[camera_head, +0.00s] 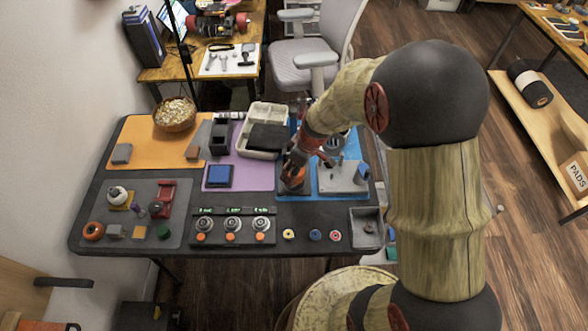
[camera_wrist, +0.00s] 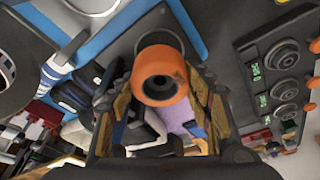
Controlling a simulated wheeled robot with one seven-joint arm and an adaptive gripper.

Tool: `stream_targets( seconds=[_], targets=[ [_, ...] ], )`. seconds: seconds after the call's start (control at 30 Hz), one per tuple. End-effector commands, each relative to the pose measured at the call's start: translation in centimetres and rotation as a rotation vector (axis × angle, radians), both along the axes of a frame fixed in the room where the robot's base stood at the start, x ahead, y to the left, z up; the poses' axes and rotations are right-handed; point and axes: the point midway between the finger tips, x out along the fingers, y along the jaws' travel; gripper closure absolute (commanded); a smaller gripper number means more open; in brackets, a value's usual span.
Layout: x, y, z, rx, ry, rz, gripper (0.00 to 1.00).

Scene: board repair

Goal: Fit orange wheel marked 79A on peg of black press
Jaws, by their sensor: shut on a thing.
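I cannot tell whether wheel and peg touch. In the head view, my gripper (camera_head: 294,162) is low over the dark base of the press (camera_head: 296,190) on the blue mat, with some orange showing under it.
A grey fixture (camera_head: 340,177) stands just right of the press. A panel with several knobs (camera_head: 233,228) lies in front. Another orange wheel (camera_head: 93,231) lies on the grey mat at the left. A light tray (camera_head: 266,116) is behind my gripper.

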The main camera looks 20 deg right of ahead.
Motion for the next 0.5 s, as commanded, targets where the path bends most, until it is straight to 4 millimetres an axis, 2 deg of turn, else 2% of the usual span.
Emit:
stream_targets(
  seconds=[0.5],
  targets=[
    [0.0, 0.0, -1.2, 0.0, 0.0, 0.0, 0.79]
  ],
)
